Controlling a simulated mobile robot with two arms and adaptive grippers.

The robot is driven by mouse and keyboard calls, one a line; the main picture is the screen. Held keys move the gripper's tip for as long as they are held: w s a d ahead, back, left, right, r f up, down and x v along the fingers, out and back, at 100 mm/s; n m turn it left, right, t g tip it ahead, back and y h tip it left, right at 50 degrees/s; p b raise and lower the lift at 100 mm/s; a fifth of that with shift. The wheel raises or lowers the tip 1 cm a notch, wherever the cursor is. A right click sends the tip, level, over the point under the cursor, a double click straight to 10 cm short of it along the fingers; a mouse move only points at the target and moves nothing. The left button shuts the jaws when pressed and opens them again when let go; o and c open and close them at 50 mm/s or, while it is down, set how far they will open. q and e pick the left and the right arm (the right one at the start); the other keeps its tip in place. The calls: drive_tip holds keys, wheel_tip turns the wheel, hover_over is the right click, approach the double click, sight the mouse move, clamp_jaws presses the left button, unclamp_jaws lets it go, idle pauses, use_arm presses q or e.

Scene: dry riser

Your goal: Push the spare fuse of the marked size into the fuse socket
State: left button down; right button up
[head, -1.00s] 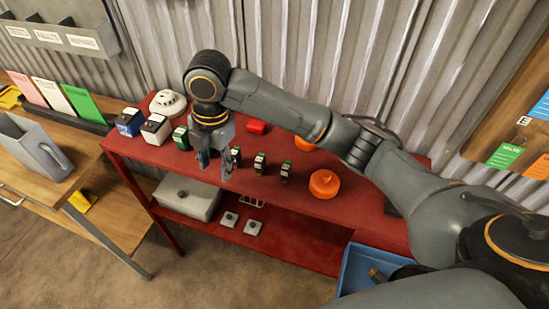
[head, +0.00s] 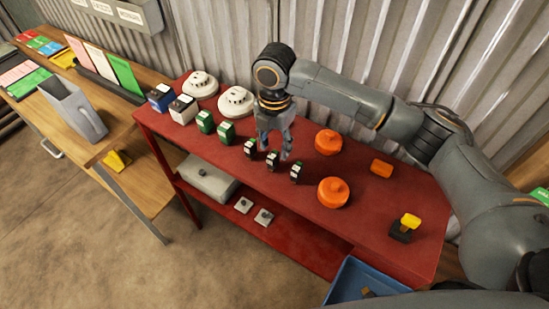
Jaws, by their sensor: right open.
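Several small upright blocks stand in a row on the red bench; they look like fuses, but their size markings are too small to read. I cannot pick out a fuse socket. My left gripper is not in view.
A wooden table (head: 105,150) is at left.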

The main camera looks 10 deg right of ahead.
sight(273, 154)
drive_tip(key=f+p, duration=0.1)
drive_tip(key=f, duration=0.2)
drive_tip(key=shift+w+a+f+p, duration=0.1)
drive_tip(key=shift+a+f+p, duration=0.1)
drive_tip(key=shift+f+p, duration=0.15)
drive_tip(key=shift+f, duration=0.55)
clamp_jaws()
